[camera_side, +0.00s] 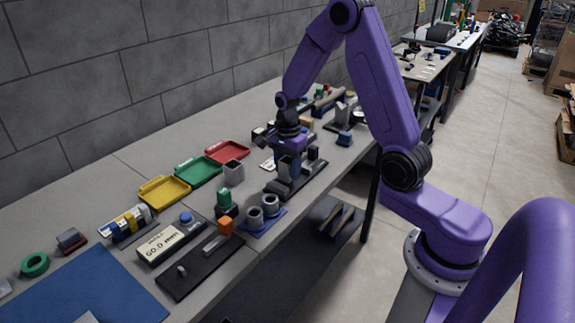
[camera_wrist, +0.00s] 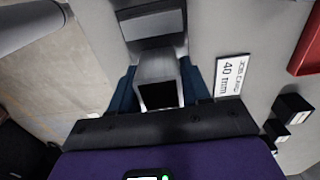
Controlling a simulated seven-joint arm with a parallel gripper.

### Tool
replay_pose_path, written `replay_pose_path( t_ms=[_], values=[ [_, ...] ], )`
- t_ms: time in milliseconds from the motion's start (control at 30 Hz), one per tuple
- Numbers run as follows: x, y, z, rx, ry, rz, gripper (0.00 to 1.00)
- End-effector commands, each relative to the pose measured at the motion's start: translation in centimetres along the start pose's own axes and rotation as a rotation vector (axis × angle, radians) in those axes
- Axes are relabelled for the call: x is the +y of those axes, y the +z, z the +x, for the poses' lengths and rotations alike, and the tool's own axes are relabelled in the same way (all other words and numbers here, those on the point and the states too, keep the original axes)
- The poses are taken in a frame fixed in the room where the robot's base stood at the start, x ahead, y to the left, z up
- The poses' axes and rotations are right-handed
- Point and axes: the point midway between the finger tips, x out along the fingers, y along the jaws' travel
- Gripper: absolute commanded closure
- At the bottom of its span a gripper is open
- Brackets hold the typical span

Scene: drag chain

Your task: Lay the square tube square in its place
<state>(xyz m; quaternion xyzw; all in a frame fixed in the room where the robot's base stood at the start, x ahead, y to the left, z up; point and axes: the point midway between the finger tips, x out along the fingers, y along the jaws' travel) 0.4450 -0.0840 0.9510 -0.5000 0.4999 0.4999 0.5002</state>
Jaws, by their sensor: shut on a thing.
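My gripper (camera_side: 290,165) points down over a long black fixture (camera_side: 308,184) with upright blocks on the bench. In the wrist view its two blue fingers (camera_wrist: 160,88) are shut on the sides of a grey square tube (camera_wrist: 156,66). The tube's open, dark square end faces the wrist camera. In the side view the tube is largely hidden by the gripper, so I cannot tell whether it touches the fixture. A wider grey block (camera_wrist: 152,24) shows beyond the tube in the wrist view.
A grey hollow box (camera_side: 234,173) stands left of the fixture. Red (camera_side: 243,148), green (camera_side: 207,180) and yellow (camera_side: 150,193) trays line the wall side. Grey rings on a blue base (camera_side: 257,236) sit in front. A 40 mm job card (camera_wrist: 232,77) lies near the tube.

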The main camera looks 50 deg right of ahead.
Motion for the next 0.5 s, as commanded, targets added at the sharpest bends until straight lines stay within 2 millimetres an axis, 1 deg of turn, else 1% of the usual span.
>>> replay_pose_path(
  t_ms=[500],
  values=[
    [0.0,0.0,0.89,0.0,0.0,0.0,0.94]
  ],
)
